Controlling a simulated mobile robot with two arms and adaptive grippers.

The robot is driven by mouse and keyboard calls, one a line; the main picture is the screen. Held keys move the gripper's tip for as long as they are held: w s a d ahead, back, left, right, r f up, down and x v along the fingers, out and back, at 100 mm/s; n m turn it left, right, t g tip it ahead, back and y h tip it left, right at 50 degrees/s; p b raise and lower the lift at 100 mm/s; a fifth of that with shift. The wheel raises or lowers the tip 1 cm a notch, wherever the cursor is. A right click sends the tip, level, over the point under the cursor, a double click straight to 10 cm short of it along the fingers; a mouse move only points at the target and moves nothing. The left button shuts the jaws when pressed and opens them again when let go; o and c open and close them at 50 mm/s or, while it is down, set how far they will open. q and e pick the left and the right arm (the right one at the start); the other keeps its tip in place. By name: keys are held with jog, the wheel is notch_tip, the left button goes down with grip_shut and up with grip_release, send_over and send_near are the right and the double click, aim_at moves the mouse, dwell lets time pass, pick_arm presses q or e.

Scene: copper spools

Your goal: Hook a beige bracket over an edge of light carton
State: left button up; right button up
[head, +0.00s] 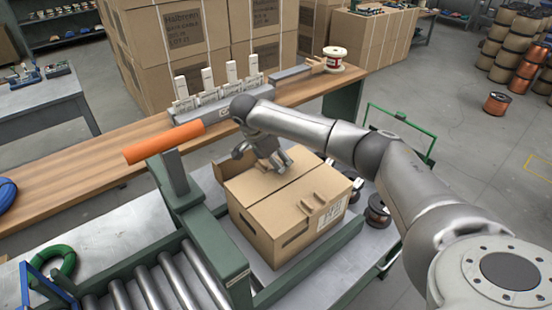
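The light carton (285,225) sits on the green-framed bench in the middle of the head view. A flap stands up at its far left corner. Two small tan pieces (312,203) are at its front right top edge; I cannot tell whether they are hooked over it. Several pale beige upright brackets (207,78) stand in a row on a grey holder (222,102) behind the carton. My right gripper (276,162) is over the carton's far top edge, fingers pointing down. Whether it is open or holds anything is unclear. My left gripper is not in view.
An orange cylinder (164,143) sticks out over the wooden table (80,177). Rollers (150,288) lie front left, with a green ring (54,262) beside them. Dark spools (377,212) stand right of the carton. A white-topped spool (334,57) stands at the table's far end.

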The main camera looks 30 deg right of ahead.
jog(key=shift+a+r, duration=0.1)
jog(key=shift+a, duration=0.1)
jog(key=shift+r, duration=0.4)
jog(key=v, duration=1.1)
jog(key=shift+a, duration=0.2)
